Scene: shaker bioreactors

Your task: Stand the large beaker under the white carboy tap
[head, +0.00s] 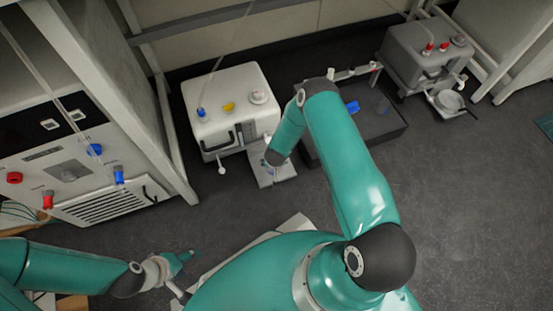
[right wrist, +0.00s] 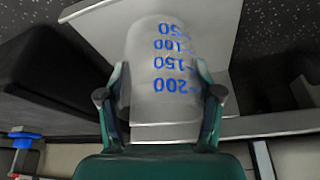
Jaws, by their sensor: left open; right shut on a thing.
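The white carboy (head: 228,105) stands at the back, left of centre in the head view, with a blue, a yellow and a white cap on top. A small white tap (head: 221,168) shows low at its front left. My right gripper (right wrist: 160,80) is shut on the large beaker (right wrist: 160,55), a clear vessel with blue volume marks. A pale plate (head: 274,176) lies in front of the carboy; whether the beaker touches it I cannot tell. My right arm hides most of the beaker and gripper in the head view. My left gripper (head: 182,274) is open and empty, lower left.
A dark tray (head: 383,125) lies right of the white carboy. A cabinet frame (head: 165,130) stands close on the left. The dark surface at right is clear.

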